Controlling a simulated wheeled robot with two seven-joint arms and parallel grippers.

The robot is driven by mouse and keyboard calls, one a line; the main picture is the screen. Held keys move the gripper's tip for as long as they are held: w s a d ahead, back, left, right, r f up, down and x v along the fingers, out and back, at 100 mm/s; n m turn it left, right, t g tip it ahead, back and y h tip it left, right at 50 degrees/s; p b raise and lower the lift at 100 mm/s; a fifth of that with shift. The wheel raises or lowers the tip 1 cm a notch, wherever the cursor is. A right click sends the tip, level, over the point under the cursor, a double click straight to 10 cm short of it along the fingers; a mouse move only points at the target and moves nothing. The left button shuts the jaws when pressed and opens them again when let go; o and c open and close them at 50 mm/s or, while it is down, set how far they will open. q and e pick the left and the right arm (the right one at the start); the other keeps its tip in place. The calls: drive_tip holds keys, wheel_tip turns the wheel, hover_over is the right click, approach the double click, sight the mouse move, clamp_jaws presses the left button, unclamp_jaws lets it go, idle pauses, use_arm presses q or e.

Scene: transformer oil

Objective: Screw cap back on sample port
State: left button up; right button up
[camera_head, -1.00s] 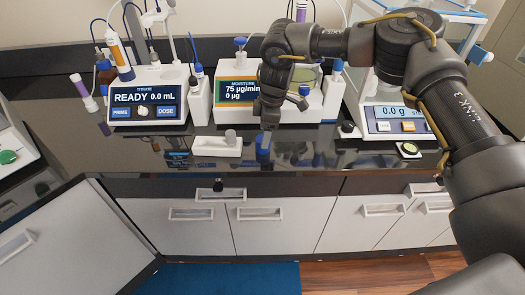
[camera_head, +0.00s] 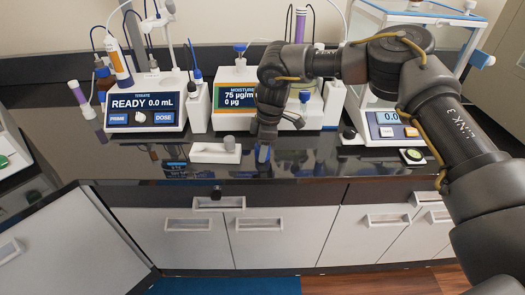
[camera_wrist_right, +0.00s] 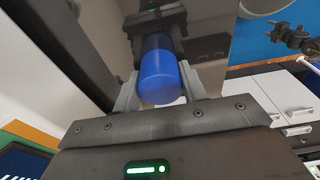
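My right gripper (camera_head: 265,148) points down over the dark counter in front of the moisture meter. A blue cap (camera_wrist_right: 162,75) sits between its two grey fingers in the right wrist view, and they appear to press on both its sides. No sample port can be told for sure; a dark knob (camera_head: 216,193) sticks out at the counter's front edge. My left gripper is not in view.
A white block with a grey knob (camera_head: 216,153) lies left of my gripper. The titrator (camera_head: 143,105), the moisture meter (camera_head: 237,112) and a balance (camera_head: 395,131) stand along the back. A cabinet door (camera_head: 75,240) hangs open at left.

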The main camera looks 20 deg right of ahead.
drive_tip(key=c, duration=0.4)
drive_tip(key=shift+r+p, duration=0.4)
drive_tip(key=shift+r, duration=0.1)
wheel_tip(320, 180, up, 3)
drive_tip(key=shift+p, duration=1.25)
drive_tip(key=shift+r, duration=0.35)
drive_tip(key=shift+r+p, duration=0.2)
drive_tip(key=shift+p, duration=0.25)
drive_tip(key=shift+o, duration=1.3)
drive_tip(key=c, duration=0.4)
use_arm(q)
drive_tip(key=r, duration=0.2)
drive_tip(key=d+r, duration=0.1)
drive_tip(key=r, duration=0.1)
